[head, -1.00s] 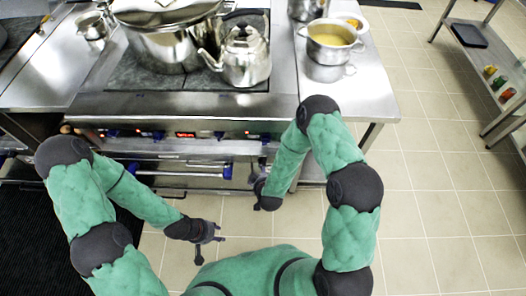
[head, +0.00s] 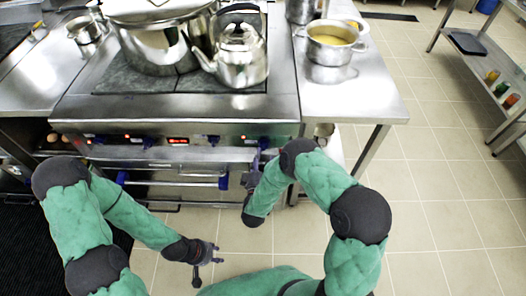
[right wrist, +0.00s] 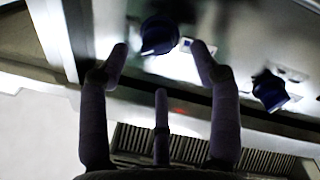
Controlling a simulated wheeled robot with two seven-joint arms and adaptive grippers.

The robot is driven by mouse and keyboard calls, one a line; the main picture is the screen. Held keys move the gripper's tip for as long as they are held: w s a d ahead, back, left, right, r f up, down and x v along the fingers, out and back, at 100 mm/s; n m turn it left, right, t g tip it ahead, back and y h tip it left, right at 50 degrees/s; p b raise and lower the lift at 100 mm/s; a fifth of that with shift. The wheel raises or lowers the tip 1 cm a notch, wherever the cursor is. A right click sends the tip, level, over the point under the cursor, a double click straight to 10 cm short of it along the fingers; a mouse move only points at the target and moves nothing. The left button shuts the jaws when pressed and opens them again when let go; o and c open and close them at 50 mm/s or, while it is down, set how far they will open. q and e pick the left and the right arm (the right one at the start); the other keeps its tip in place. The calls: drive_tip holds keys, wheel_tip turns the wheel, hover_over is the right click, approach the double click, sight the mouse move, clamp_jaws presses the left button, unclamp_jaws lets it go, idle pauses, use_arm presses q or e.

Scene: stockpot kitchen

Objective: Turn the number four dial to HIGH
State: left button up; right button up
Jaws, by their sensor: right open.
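Several blue dials sit in a row on the steel range's front panel (head: 120,131). The rightmost dial (head: 263,142), which I take as number four, also shows in the right wrist view (right wrist: 158,36). It lies between and just beyond the fingertips of my right gripper (right wrist: 162,52). That gripper, also in the head view (head: 253,172), is open and empty, just below and in front of the panel, with no clear contact. The dial's markings are unreadable. My left gripper (head: 213,254) is open and empty, low over the floor.
A neighbouring dial (right wrist: 270,90) shows right of the fingers in the wrist view. A blue-ended oven handle (head: 170,182) runs below the panel. A large stockpot (head: 160,45) and a kettle (head: 238,58) stand on the range. A soup pot (head: 330,45) stands on the right counter.

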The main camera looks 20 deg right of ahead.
sight(263, 150)
drive_tip(key=shift+b+x, duration=0.7)
drive_tip(key=shift+x, duration=1.85)
drive_tip(key=c, duration=1.1)
